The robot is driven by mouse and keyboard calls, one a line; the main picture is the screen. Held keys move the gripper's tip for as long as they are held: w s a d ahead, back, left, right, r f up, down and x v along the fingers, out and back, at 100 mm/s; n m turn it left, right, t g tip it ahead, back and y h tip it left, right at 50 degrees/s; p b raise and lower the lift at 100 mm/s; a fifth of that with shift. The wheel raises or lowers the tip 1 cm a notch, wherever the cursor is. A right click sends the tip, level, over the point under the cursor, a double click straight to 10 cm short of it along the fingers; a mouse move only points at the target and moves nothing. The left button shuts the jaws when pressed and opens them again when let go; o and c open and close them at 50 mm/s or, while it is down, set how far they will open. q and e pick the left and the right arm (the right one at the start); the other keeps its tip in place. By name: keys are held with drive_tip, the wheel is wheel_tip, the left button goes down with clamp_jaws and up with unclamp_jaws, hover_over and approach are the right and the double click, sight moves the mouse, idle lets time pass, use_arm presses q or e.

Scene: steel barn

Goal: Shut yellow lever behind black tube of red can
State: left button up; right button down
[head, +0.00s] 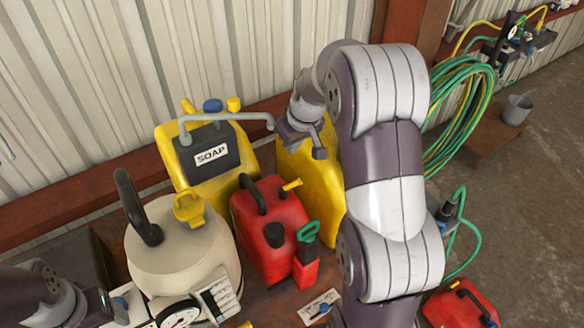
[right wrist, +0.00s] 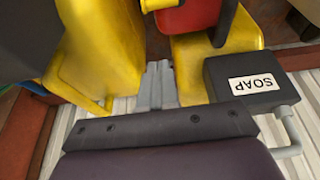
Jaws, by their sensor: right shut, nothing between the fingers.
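The red can (head: 283,210) stands among other containers in the middle of the head view. A curved black tube (head: 250,192) rises from its top left. The yellow lever (head: 291,185) sticks up at its top right, behind a black cap. In the right wrist view the red can (right wrist: 190,14) and black tube (right wrist: 226,22) are at the top edge. My right gripper (head: 318,150) is shut and empty, behind and above the lever, apart from it. Its fingers also show in the right wrist view (right wrist: 157,85). My left arm shows at bottom left; its fingers cannot be made out.
A yellow can with a SOAP label (head: 190,175) and grey pipe stands left of my right gripper. Another yellow can (head: 322,190) is close beside it. A cream tank (head: 180,250) stands front left. The corrugated wall (head: 120,70) is behind.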

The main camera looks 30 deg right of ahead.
sight(290, 189)
drive_tip(key=b+x, duration=0.5)
drive_tip(key=x, duration=0.5)
drive_tip(key=shift+w+f, duration=0.15)
drive_tip(key=shift+f, duration=0.05)
drive_tip(key=shift+s+f+b, duration=0.25)
drive_tip(key=shift+f+b, duration=0.05)
drive_tip(key=shift+b, duration=0.1)
drive_tip(key=shift+s+d+f+b, duration=0.1)
drive_tip(key=shift+s+b, duration=0.15)
drive_tip(key=shift+s, duration=0.2)
drive_tip(key=shift+s+d+f+b, duration=0.1)
drive_tip(key=shift+s+b, duration=0.15)
drive_tip(key=shift+s, duration=0.25)
drive_tip(key=shift+s+a+r, duration=0.1)
drive_tip(key=shift+s+r, duration=0.05)
drive_tip(key=shift+s, duration=0.55)
use_arm(q)
wheel_tip(290, 189, down, 7)
drive_tip(key=shift+w+f, duration=0.15)
drive_tip(key=shift+w, duration=0.2)
drive_tip(key=shift+w, duration=0.1)
use_arm(e)
drive_tip(key=shift+w, duration=0.15)
